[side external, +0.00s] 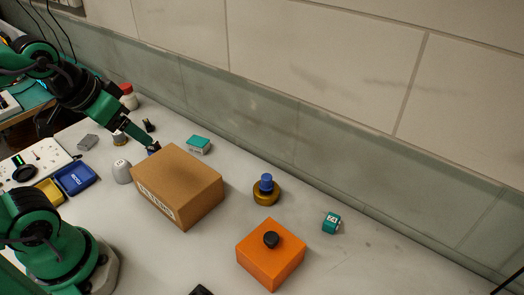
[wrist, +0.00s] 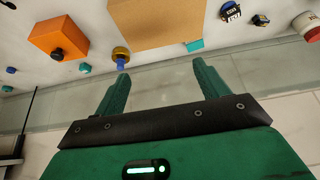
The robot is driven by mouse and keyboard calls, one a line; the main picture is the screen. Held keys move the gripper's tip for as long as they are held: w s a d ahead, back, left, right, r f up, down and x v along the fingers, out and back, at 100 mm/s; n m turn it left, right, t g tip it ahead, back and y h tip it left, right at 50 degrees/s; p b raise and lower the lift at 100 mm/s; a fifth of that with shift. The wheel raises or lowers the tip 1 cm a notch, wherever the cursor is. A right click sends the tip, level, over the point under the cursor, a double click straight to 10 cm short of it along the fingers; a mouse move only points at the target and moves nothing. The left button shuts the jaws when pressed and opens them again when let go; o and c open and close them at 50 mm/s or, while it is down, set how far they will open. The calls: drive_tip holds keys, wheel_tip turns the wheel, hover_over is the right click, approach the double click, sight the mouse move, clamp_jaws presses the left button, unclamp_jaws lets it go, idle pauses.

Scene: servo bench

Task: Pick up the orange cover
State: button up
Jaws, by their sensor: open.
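The orange cover (side external: 270,262) is a square orange block with a black round knob on top. It sits on the bench at the front right in the side external view. In the wrist view the orange cover (wrist: 57,36) is at the upper left, away from my fingers. My gripper (side external: 152,145) is behind the cardboard box in the side external view, well to the left of the cover. In the wrist view my gripper (wrist: 161,68) has its two green fingers apart with nothing between them.
A cardboard box (side external: 180,186) stands between my gripper and the cover. A brass disc with a blue knob (side external: 266,190) and a teal block (side external: 331,222) stand near the cover. A blue tray (side external: 76,179) is at the left. The wall (side external: 330,150) runs along the back.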

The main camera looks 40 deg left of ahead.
drive_tip(key=o, duration=0.5)
drive_tip(key=m+g, duration=0.1)
drive_tip(key=g, duration=0.5)
approach(271, 237)
drive_tip(key=f, duration=0.6)
drive_tip(key=shift+s+a+f, duration=0.1)
drive_tip(key=shift+a, duration=0.15)
drive_tip(key=shift+s+d+f, duration=0.1)
drive_tip(key=shift+d+f, duration=0.15)
